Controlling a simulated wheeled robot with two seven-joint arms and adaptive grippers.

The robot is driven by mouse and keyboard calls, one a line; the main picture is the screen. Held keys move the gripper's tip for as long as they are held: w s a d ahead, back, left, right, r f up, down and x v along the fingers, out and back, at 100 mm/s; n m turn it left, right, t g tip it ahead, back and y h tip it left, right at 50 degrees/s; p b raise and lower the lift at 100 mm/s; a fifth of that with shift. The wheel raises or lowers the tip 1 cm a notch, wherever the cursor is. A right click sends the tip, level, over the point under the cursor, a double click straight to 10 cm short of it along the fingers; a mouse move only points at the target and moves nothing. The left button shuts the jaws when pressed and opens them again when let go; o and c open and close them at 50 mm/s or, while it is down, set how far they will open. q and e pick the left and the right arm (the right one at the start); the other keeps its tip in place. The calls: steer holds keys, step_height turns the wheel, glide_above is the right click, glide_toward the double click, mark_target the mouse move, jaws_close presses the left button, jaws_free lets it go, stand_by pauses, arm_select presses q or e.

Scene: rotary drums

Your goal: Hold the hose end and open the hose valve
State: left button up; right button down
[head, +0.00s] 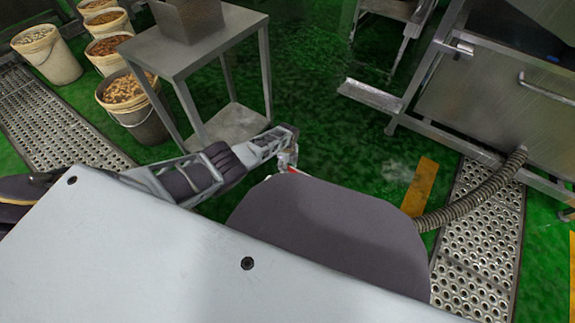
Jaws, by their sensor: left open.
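A ribbed, grey-beige hose (478,197) runs from the low corner of the steel machine at the right, down and left across the perforated floor grate. It goes out of sight behind my own grey body. The hose end and the hose valve cannot be made out. My left arm reaches in from the left, and my left gripper (288,160) is open just above my body's edge, well left of the visible hose. A small red spot shows beside its fingers; I cannot tell what it is. My right gripper is not in view.
A steel table (180,50) with a metal bin stands at the upper left, beside several filled buckets (134,103). A large steel machine (495,100) fills the upper right. The green floor (330,125) between them is mostly clear.

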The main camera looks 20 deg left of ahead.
arm_select(q)
steer(key=shift+r, duration=0.25)
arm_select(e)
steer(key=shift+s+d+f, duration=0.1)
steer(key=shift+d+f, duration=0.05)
arm_select(q)
step_height(320, 180, up, 12)
steer(key=shift+f, duration=0.25)
stand_by(1.2)
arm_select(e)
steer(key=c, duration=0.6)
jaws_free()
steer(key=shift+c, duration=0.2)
arm_select(q)
steer(key=shift+w, duration=0.1)
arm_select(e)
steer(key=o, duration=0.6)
arm_select(q)
steer(key=shift+r, duration=0.1)
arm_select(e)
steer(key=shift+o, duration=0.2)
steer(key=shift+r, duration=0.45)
